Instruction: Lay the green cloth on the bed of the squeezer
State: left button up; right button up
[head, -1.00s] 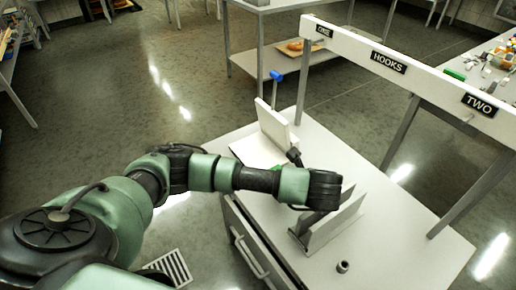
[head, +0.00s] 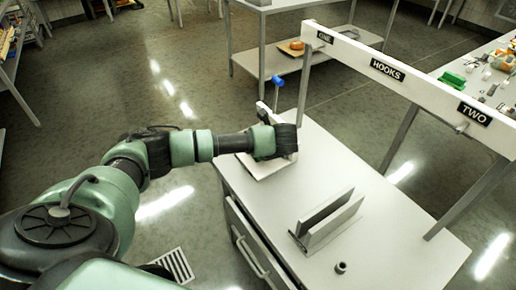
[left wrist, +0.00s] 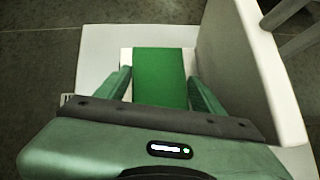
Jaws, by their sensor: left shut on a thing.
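The squeezer (head: 262,168) stands at the far left end of the white table, with an upright white plate and a blue-topped handle (head: 278,80). My left gripper (head: 284,142) is over its bed and hides most of it in the head view. In the left wrist view the green cloth (left wrist: 160,75) is a flat rectangle between the two fingers of the left gripper (left wrist: 163,88), shut on it. The white bed (left wrist: 100,50) lies below and around it, and the upright plate (left wrist: 250,60) is to the right. I cannot tell whether the cloth touches the bed. My right gripper is out of view.
A stand of two upright grey plates (head: 328,220) is on the table, with a small dark ring (head: 341,267) near it. A white beam marked HOOKS (head: 388,68) runs along the table's far side. The table's right part is clear.

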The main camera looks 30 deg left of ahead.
pick_arm(q)
notch_tip(320, 180, down, 3)
jog(key=shift+a+f+p, duration=0.1)
jog(key=shift+p, duration=0.55)
jog(key=shift+f, duration=0.25)
jog(key=o, duration=1.7)
jog(key=shift+c, duration=0.2)
jog(key=shift+r, duration=0.15)
jog(key=shift+r, duration=0.1)
jog(key=b+v, duration=0.2)
jog(key=v, duration=1)
